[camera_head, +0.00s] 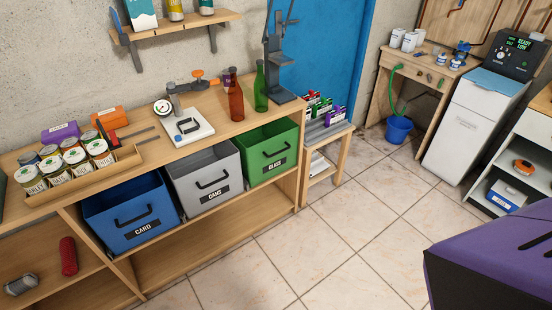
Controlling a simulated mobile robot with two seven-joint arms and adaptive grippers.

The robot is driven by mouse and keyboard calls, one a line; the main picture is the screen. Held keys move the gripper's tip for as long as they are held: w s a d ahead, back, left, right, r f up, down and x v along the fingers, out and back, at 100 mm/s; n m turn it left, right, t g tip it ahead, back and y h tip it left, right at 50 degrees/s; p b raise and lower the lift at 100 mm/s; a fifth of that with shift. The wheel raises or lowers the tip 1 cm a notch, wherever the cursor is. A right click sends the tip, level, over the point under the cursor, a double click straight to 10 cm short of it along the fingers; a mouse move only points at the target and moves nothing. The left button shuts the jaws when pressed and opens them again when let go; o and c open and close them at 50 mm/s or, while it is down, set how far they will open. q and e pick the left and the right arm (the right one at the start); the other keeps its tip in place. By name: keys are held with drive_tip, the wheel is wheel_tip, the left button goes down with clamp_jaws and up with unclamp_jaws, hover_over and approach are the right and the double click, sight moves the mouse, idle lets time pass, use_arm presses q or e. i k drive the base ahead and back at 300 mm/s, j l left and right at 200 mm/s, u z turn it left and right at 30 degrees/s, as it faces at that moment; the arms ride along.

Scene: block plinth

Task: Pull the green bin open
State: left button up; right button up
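The green bin (258,168) sits under the wooden counter, at the right end of a row of three bins. Its front has a black handle (276,164) and a dark label reading GLASS. The grey bin (190,191) labelled CANS is directly to its left, and the blue bin (118,236) labelled CARD is left of that. All three fronts face the open floor in a line. I cannot tell how far the green bin stands out of its bay. Neither of my grippers is in view, and nothing touches the handle.
A red-brown bottle (236,100) and a green bottle (261,92) stand on the counter (140,130) above the bins. A small wooden stand (330,137) is right of the green bin. Tiled floor (330,235) before the bins is clear. A purple shape (490,255) fills the lower right.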

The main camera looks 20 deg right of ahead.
sight(270, 150)
drive_tip(key=i+l, duration=0.3)
drive_tip(key=i, duration=0.15)
drive_tip(key=i+z, duration=0.1)
drive_tip(key=z, duration=0.25)
drive_tip(key=i+l+z, duration=0.1)
drive_tip(key=z, duration=0.3)
drive_tip(key=i+z, duration=0.1)
drive_tip(key=z, duration=1)
